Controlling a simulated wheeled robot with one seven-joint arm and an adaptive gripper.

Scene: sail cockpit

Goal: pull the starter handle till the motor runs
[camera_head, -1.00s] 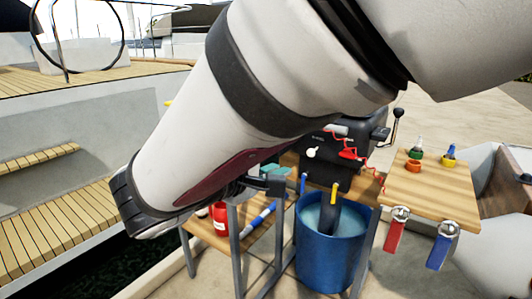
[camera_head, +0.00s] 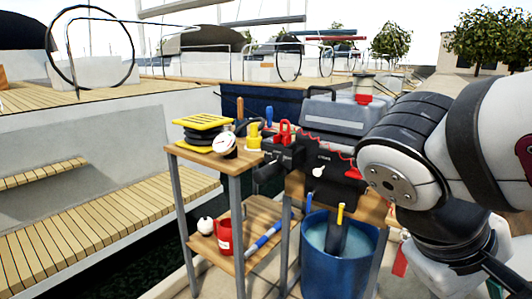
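The black motor (camera_head: 327,180) stands at the bench in the middle of the head view, its leg going down into a blue barrel (camera_head: 338,262) of water. A white knob (camera_head: 318,171) is on its front. A red piece (camera_head: 352,172) shows at its upper right, with a thin red cord above it. I cannot tell which part is the starter handle. My arm covers the right side of the view and hides what is behind it. My gripper is not in view; the arm runs down toward the lower right edge.
A wooden stand (camera_head: 225,165) on the left holds yellow-and-black stacked gear (camera_head: 203,130) and a round gauge (camera_head: 226,142). Its lower shelf carries a red can (camera_head: 224,235) and a blue-and-white tube (camera_head: 262,240). A grey case (camera_head: 343,113) is behind the motor. A boat with slatted benches is at left.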

